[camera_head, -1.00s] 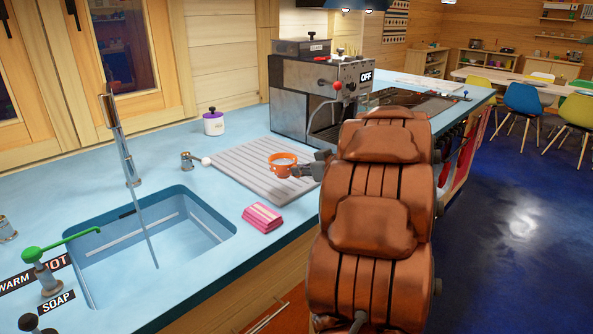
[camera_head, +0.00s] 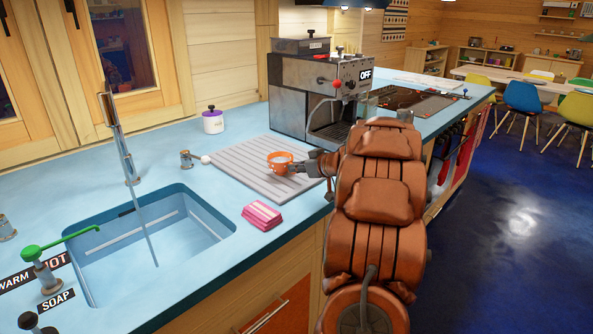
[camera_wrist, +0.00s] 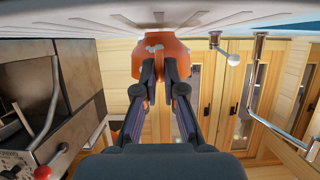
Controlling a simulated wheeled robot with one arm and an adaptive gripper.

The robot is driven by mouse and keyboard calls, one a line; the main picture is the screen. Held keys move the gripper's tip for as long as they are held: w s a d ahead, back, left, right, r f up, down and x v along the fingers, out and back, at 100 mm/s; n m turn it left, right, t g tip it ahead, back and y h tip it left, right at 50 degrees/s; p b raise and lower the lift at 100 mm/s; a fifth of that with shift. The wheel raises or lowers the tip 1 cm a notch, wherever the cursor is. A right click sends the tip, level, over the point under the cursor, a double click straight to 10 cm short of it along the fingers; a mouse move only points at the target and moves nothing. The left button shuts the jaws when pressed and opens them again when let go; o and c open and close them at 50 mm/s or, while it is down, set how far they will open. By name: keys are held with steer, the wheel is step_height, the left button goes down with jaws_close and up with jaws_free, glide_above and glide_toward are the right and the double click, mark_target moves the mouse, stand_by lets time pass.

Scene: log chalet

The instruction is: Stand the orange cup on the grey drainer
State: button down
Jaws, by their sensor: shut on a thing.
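The cup looks upright in the head view. My gripper (camera_head: 292,167) reaches it from the right and is shut on its side. In the wrist view, both fingers of my gripper (camera_wrist: 159,78) close on the orange cup (camera_wrist: 160,48), and the picture is upside down, with the grey drainer (camera_wrist: 220,20) along the top. The cup's base appears at or very close to the drainer; I cannot tell whether it touches.
A coffee machine (camera_head: 310,95) stands behind the drainer to the right. A sink (camera_head: 150,250) with a tap (camera_head: 122,150) is at the left.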

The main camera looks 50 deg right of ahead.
steer(key=shift+f, duration=0.35)
steer(key=c, duration=1.3)
jaws_free()
steer(key=shift+s+r, duration=0.2)
steer(key=v, duration=1.1)
steer(key=shift+s+r, duration=0.1)
steer(key=shift+s, duration=0.25)
steer(key=shift+w, duration=0.1)
